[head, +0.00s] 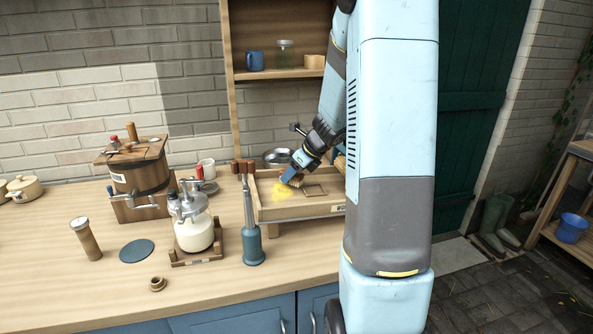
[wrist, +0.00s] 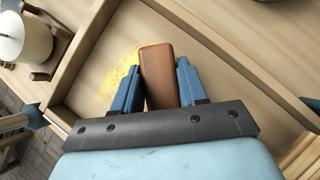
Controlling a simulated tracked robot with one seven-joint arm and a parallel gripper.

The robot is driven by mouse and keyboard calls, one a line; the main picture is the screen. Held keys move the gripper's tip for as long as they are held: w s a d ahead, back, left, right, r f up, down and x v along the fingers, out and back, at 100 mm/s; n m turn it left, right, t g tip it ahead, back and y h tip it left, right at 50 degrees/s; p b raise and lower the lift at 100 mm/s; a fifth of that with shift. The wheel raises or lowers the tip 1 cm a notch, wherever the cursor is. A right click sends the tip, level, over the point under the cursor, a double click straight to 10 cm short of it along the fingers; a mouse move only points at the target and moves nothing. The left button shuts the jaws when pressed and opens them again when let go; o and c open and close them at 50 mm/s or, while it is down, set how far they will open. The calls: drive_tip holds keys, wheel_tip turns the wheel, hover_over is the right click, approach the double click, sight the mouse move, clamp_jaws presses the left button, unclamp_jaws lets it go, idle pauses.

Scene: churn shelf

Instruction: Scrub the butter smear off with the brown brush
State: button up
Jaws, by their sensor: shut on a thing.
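The brown brush (wrist: 157,70) is held between the two blue fingers of my gripper (wrist: 156,82) in the wrist view. My gripper also shows in the head view (head: 292,175), reaching down into a wooden tray (head: 318,209) on the counter. The yellow butter smear (wrist: 120,78) lies on the tray floor beside and partly behind the left finger. In the head view the smear (head: 283,190) shows just left of my gripper. The brush's underside is hidden, so I cannot tell whether it touches the tray floor.
A blue bottle-like tool (head: 252,245) and a white-bodied jar (head: 194,228) stand left of the tray. A wooden churn (head: 140,180) is further left. A metal bowl (head: 277,157) sits behind the tray. A shelf (head: 285,74) hangs above.

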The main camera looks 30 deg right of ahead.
drive_tip(key=shift+f, duration=0.6)
idle(0.7)
drive_tip(key=shift+a, duration=0.1)
